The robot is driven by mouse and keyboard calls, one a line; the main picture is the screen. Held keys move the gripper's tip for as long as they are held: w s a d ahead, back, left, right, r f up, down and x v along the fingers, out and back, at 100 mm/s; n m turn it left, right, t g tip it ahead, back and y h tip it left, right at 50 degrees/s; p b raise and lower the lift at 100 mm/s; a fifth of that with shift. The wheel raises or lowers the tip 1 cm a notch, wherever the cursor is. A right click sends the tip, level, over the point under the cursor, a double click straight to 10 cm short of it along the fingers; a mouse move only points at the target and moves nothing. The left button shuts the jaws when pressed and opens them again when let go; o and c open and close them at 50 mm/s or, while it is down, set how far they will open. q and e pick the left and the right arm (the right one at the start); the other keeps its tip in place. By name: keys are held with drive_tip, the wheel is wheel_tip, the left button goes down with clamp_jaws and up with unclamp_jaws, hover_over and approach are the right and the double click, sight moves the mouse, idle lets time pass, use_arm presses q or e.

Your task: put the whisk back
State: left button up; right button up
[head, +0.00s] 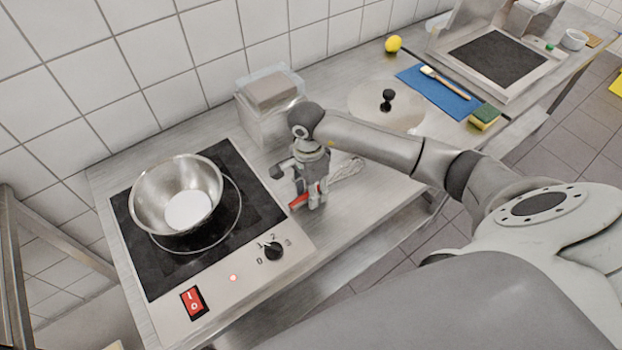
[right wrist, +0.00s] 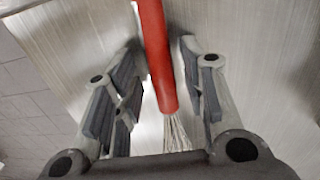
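The whisk has a red handle (head: 298,201) and thin wire loops (head: 348,168). It lies on the steel worktop just right of the hob, wires pointing to the back right. My right gripper (head: 310,198) points down over the handle and hides part of it. In the right wrist view the red handle (right wrist: 155,55) runs between the two fingers of my right gripper (right wrist: 163,85), with the wires (right wrist: 176,133) towards the palm. The fingers stand apart, with a gap on the handle's left and a smaller one on its right. My left gripper is not in view.
A steel bowl (head: 149,202) stands on the hob (head: 222,255), whose red light is lit. A clear container (head: 250,125) stands behind my gripper.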

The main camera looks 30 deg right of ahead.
drive_tip(key=shift+r, duration=0.1)
wheel_tip(320, 180, up, 12)
drive_tip(key=b, duration=0.3)
drive_tip(key=shift+w, duration=0.35)
